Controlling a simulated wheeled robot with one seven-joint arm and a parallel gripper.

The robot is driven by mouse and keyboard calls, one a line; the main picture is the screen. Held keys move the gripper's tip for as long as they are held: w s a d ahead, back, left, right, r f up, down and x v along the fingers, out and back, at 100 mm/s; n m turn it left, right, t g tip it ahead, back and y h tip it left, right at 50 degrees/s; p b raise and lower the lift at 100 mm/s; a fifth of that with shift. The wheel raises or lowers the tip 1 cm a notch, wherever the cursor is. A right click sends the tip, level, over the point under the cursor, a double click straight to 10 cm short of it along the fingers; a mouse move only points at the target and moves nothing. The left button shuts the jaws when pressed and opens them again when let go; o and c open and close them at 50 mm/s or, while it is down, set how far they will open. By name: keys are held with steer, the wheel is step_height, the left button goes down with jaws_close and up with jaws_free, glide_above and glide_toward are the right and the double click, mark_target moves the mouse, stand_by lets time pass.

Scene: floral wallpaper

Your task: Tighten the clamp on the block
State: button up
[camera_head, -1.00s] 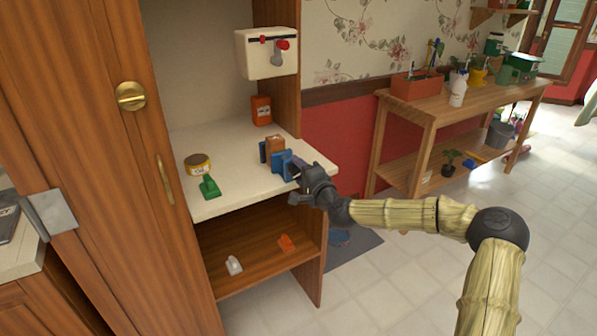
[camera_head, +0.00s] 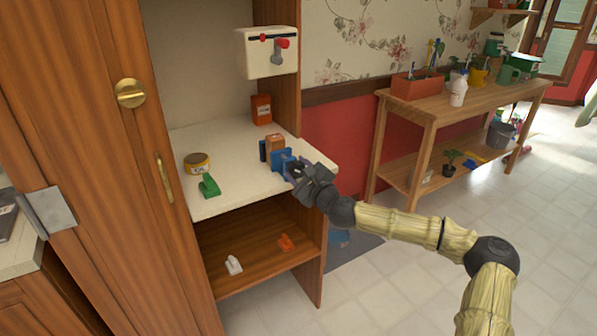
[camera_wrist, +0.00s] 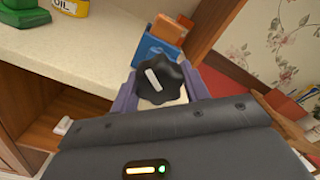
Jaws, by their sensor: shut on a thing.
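The blue clamp (camera_head: 283,160) stands on the cream worktop near its right front edge. The orange-brown block (camera_head: 274,144) sits between its blue jaws; from here I cannot tell how firmly they press on it. My gripper (camera_head: 297,171) is at the clamp's front right side. In the wrist view, my purple fingers (camera_wrist: 160,94) are on both sides of the clamp's black lobed knob (camera_wrist: 150,90), shut on it. A white mark on the knob runs diagonally. The blue clamp body (camera_wrist: 152,50) shows behind the knob, partly hidden by it.
A yellow oil tin (camera_head: 197,163) and a green tool (camera_head: 209,186) stand left on the worktop. An orange-red box (camera_head: 261,109) stands at the back, below a white wall box (camera_head: 268,52) with a red-knobbed lever. The cabinet's wooden side panel (camera_head: 283,110) is close by.

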steer(key=shift+f+m, duration=0.15)
steer(key=shift+m, duration=1.05)
steer(key=o, duration=1)
steer(key=shift+s, duration=0.1)
steer(key=v, duration=1.7)
steer(key=shift+d, duration=0.2)
